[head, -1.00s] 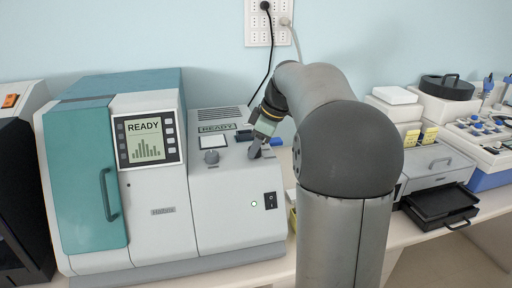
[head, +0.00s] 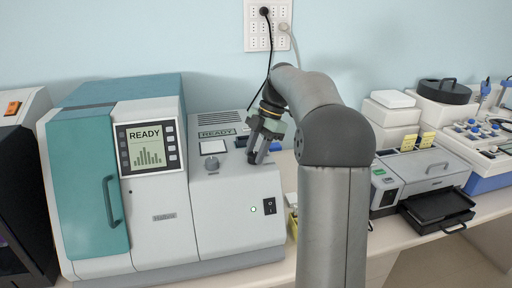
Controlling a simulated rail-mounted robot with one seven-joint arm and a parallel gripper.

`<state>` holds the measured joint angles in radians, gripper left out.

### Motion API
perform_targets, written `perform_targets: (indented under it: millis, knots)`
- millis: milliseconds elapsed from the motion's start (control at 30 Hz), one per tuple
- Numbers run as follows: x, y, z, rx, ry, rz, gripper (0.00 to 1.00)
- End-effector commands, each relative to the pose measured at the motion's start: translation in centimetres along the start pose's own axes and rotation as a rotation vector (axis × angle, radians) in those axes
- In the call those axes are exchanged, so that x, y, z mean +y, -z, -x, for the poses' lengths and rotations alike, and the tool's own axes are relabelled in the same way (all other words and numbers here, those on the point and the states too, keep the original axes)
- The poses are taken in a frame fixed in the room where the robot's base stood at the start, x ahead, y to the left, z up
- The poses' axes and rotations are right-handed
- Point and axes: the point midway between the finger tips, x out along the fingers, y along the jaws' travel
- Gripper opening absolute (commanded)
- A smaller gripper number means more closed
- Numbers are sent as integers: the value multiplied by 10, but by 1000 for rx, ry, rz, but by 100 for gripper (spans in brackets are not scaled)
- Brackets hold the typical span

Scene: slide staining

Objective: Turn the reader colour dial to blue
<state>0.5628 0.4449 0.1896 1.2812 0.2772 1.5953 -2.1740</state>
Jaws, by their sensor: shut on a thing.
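The reader (head: 165,195) is a white and teal machine on the bench, with a READY screen (head: 146,146). A small round light (head: 253,209) on the front looks white. A black rocker switch (head: 269,206) is to its right.
A blue item (head: 276,146) lies just behind my gripper. A grey device with a black tray (head: 438,209) stands to the right. A black machine (head: 22,190) stands close on the left. Cables hang from the wall socket (head: 268,25) behind.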

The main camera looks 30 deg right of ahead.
Motion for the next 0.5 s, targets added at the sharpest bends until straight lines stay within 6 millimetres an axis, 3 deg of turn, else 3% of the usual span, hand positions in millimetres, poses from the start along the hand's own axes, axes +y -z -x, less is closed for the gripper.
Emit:
perform_targets:
  millis: [500]
  knots:
    - [1, 0, 1, 8, 68, 170, 11]
